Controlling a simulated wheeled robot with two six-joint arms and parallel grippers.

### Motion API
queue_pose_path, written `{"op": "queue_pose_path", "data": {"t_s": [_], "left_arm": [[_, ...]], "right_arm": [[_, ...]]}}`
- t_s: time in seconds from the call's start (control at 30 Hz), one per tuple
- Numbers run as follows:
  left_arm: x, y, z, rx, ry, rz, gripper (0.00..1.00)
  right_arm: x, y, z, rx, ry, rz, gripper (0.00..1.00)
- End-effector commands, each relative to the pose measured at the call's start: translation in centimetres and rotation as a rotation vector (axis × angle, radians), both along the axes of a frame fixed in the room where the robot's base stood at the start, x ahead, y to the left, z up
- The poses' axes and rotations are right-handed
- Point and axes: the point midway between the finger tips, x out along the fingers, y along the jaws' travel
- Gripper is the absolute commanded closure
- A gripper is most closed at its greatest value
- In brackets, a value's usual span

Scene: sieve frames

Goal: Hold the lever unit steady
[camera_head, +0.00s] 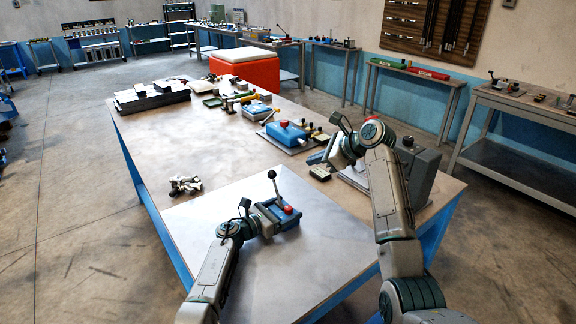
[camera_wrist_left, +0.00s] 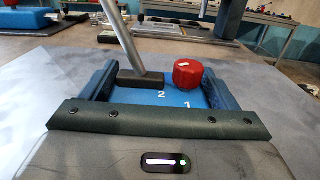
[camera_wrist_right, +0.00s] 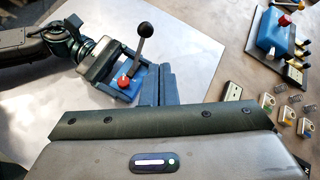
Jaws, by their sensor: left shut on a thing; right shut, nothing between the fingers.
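The lever unit (camera_head: 283,212) is a small blue box with a metal lever, a black ball on the lever and a red knob. It stands on the pale sheet at the near part of the table. In the left wrist view its blue top (camera_wrist_left: 178,98) carries a white 2 and 1. My left gripper (camera_head: 274,215) is shut on the unit, one finger on each side. The right wrist view also shows the unit (camera_wrist_right: 127,89), with the lever upright or slightly leaning. My right gripper (camera_wrist_right: 160,85) is shut and empty, raised to the right of the unit and apart from it.
A blue box with a red knob (camera_head: 287,132) stands on a plate farther back. Small metal parts (camera_head: 185,185) lie at the left. Dark stacked blocks (camera_head: 150,95) and an orange bin (camera_head: 246,68) are at the back. The pale sheet (camera_head: 215,205) around the unit is mostly clear.

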Motion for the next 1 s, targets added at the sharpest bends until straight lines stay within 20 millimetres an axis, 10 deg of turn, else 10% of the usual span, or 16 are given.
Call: {"op": "queue_pose_path", "data": {"t_s": [0.37, 1.0], "left_arm": [[0.0, 0.0, 0.1, -0.001, -0.001, 0.000, 0.73], [0.0, 0.0, 0.1, -0.001, -0.001, 0.000, 0.73]], "right_arm": [[-2.3, -3.2, -5.0, 0.162, -0.004, 0.054, 1.00], [2.2, 6.2, -8.7, 0.164, -0.005, 0.056, 1.00]]}}
